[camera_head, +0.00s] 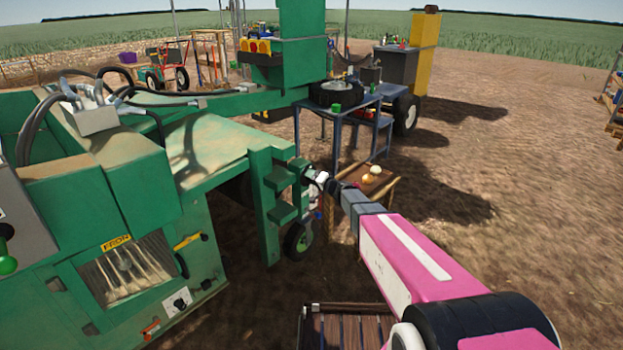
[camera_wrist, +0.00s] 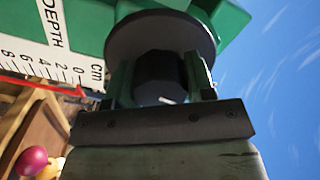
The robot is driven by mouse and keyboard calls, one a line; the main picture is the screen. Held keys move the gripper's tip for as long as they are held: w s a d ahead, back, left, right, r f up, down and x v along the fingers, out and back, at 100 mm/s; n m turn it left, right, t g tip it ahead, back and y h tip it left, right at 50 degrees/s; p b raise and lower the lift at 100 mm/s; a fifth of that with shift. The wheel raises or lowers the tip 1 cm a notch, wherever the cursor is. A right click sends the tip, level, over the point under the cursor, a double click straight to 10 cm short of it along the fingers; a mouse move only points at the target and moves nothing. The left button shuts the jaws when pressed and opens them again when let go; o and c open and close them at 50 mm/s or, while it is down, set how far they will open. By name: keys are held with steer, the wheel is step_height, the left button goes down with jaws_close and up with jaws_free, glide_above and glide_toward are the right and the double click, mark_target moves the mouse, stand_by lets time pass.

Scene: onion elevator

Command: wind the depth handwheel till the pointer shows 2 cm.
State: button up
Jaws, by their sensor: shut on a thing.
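In the wrist view, the depth handwheel is a dark round disc (camera_wrist: 160,32) with a dark hub in front of it. My gripper (camera_wrist: 160,85) is shut on this hub, one finger on each side. It also shows small in the head view (camera_head: 318,178), at the green machine's end post. A white depth scale (camera_wrist: 60,35), marked in cm from 0 to 8, stands left of the wheel. A thin red strip (camera_wrist: 50,87), perhaps the pointer, lies along the scale's lower edge, its right end near the 0 side. I cannot read an exact value.
The green machine (camera_head: 215,150) fills the left. A blue table (camera_head: 345,110) stands behind my gripper, with a low wooden crate (camera_head: 380,190) below it holding onions. A slatted wooden platform (camera_head: 345,330) lies at the bottom. Bare soil is free at right.

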steer(key=m, duration=0.4)
steer(key=shift+m, duration=0.3)
steer(key=m, duration=0.3)
steer(key=shift+m, duration=0.3)
steer(key=m, duration=0.7)
steer(key=shift+f, duration=0.1)
steer(key=o, duration=0.9)
steer(key=shift+d, duration=0.1)
steer(key=v, duration=1)
steer(key=shift+s+d, duration=0.25)
steer(key=shift+s, duration=0.1)
